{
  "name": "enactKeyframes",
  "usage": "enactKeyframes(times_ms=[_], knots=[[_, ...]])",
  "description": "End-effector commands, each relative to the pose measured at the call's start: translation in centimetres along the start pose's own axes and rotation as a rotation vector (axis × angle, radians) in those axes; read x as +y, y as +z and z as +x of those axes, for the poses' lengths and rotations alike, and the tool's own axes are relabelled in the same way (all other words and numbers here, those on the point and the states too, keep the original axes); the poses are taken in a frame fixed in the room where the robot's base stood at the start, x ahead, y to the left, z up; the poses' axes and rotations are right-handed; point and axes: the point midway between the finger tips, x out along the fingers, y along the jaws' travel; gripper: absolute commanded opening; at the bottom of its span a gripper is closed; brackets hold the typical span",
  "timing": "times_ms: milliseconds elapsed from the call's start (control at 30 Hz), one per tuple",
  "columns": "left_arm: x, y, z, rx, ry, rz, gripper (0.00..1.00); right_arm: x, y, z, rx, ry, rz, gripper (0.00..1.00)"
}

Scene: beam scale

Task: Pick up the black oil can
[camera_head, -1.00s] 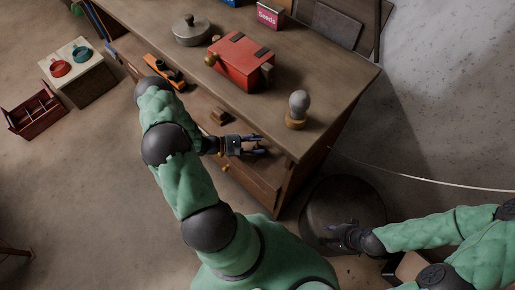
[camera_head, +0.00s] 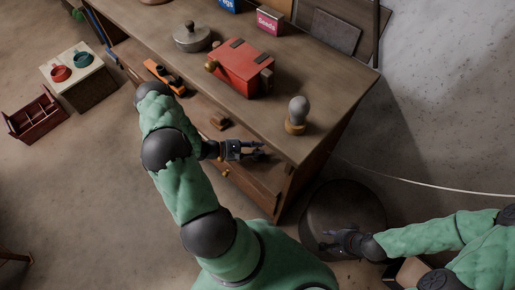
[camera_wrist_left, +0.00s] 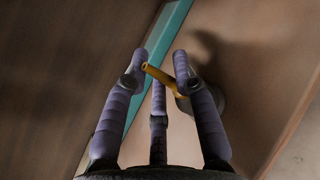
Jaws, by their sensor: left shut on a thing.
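The can's brass-coloured spout (camera_wrist_left: 163,77) slants between the fingertips. In the head view the can is too small and covered to make out. My right gripper (camera_head: 342,243) is empty, over a dark round drum (camera_head: 345,205); its finger opening is unclear.
On the bench top (camera_head: 330,70) stand a red box (camera_head: 242,68), a lidded metal pot (camera_head: 192,36), a grey-topped knob on a wooden base (camera_head: 298,115) and a seed packet (camera_head: 269,20).

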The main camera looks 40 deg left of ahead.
Motion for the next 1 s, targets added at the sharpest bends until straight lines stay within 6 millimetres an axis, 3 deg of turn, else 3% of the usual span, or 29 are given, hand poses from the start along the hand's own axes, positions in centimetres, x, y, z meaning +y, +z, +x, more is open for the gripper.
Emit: enactKeyframes(times_ms=[200, 500, 800, 1000], knots=[[1.0, 2.9, -0.7, -0.002, 0.001, 0.002, 0.0, -0.5, 0.1, -1.5, 0.0, 0.0, 0.0, 0.4], [4.7, 6.8, -6.6, -0.001, 0.005, 0.005, 0.0, -1.2, 0.1, -3.4, 0.0, 0.0, 0.0, 0.4], [7.3, 7.1, -12.7, -0.003, 0.003, 0.001, 0.0, -1.5, 0.2, -4.2, 0.0, 0.0, 0.0, 0.4], [8.2, 7.3, -14.7, -0.005, 0.001, 0.0, 0.0, -1.6, 0.2, -4.5, 0.0, 0.0, 0.0, 0.4]])
